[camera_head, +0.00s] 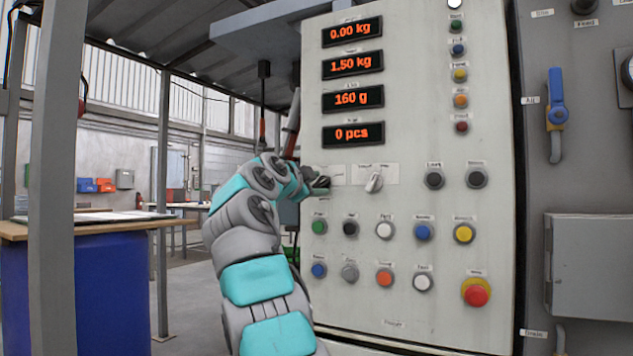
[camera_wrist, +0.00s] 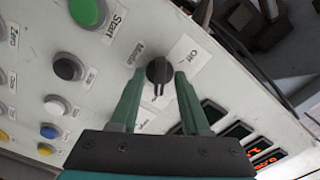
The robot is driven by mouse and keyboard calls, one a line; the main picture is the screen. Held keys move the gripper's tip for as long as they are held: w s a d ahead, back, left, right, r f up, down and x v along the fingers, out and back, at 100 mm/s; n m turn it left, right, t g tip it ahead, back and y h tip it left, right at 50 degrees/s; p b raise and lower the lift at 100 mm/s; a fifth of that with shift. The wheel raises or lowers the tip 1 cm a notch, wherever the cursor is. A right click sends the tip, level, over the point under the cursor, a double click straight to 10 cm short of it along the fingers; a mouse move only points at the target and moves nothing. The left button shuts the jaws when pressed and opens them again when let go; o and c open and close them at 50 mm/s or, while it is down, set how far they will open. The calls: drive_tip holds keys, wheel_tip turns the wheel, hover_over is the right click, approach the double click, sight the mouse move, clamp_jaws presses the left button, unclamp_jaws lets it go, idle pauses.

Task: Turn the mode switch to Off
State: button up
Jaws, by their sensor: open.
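The mode switch is a round black knob (camera_wrist: 158,69) on a pale panel (camera_wrist: 60,60) in the wrist view. A pale mark shows at the knob's lower edge, on the side away from "Off". My gripper (camera_wrist: 160,76) is open, with one green finger on each side of the knob; whether they touch it I cannot tell. In the head view my gripper (camera_head: 313,187) is at the panel's left edge and largely hides the switch.
A second, pale selector switch (camera_head: 374,182) sits just right of my gripper. Rows of push buttons lie below, with a red emergency button (camera_head: 477,293) at lower right. Red number displays (camera_head: 352,65) are above. A wooden-topped table (camera_head: 80,226) stands at left.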

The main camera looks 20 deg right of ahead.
clamp_jaws()
